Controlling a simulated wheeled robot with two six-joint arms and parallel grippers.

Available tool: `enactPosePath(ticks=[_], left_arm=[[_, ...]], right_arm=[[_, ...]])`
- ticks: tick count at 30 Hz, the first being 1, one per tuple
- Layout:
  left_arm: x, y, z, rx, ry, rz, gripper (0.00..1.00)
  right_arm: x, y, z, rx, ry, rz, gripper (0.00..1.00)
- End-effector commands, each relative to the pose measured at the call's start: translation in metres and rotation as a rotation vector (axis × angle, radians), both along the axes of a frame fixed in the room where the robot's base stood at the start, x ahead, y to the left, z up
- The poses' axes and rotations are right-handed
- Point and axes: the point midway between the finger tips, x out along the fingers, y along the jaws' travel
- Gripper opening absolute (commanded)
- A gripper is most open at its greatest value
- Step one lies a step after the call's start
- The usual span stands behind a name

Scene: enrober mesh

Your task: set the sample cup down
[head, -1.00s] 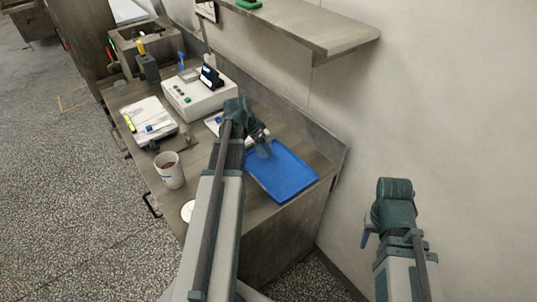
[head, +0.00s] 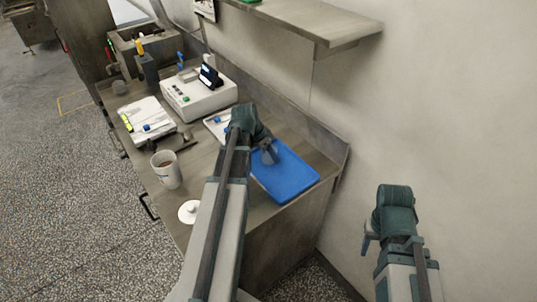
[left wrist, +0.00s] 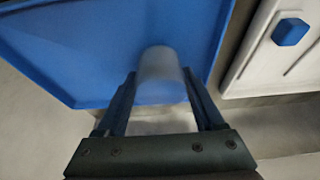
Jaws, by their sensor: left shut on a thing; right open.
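My left gripper (head: 269,150) reaches over the bench to the blue tray (head: 292,182). In the left wrist view, its two fingers (left wrist: 160,98) are shut on the sample cup (left wrist: 159,66), a small translucent grey cylinder. The cup is over the blue tray (left wrist: 95,50), near its edge; I cannot tell whether it touches the tray. In the head view the gripper mostly hides the cup. My right gripper (head: 368,240) is open and empty, off to the right of the bench near the wall.
A white instrument (head: 200,97) stands farther back. A white tray with a blue cap (left wrist: 275,50) lies beside the blue tray. A shelf (head: 320,28) overhangs behind.

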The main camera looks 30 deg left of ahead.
Motion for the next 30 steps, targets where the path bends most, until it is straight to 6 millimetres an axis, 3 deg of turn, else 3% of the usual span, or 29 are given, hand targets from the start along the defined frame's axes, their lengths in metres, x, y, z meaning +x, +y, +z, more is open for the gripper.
enactPosePath(ticks=[4,5,9,20,30], left_arm=[[0.0,0.0,-0.005,0.0,0.0,0.0,0.08],[0.0,0.0,-0.004,0.0,0.0,0.0,0.73],[0.0,0.0,-0.003,0.0,0.0,0.0,0.99],[0.0,0.0,-0.001,0.0,0.0,0.0,1.0],[-0.01,0.003,0.03,0.0,0.0,0.001,1.0]], right_arm=[[0.0,0.0,-0.005,0.0,0.0,0.0,0.5],[0.0,0.0,-0.004,0.0,0.0,0.0,0.5],[0.0,0.0,-0.003,0.0,0.0,0.0,0.5],[0.0,0.0,-0.001,0.0,0.0,0.0,0.5],[0.0,0.0,0.03,0.0,0.0,0.0,0.5]])
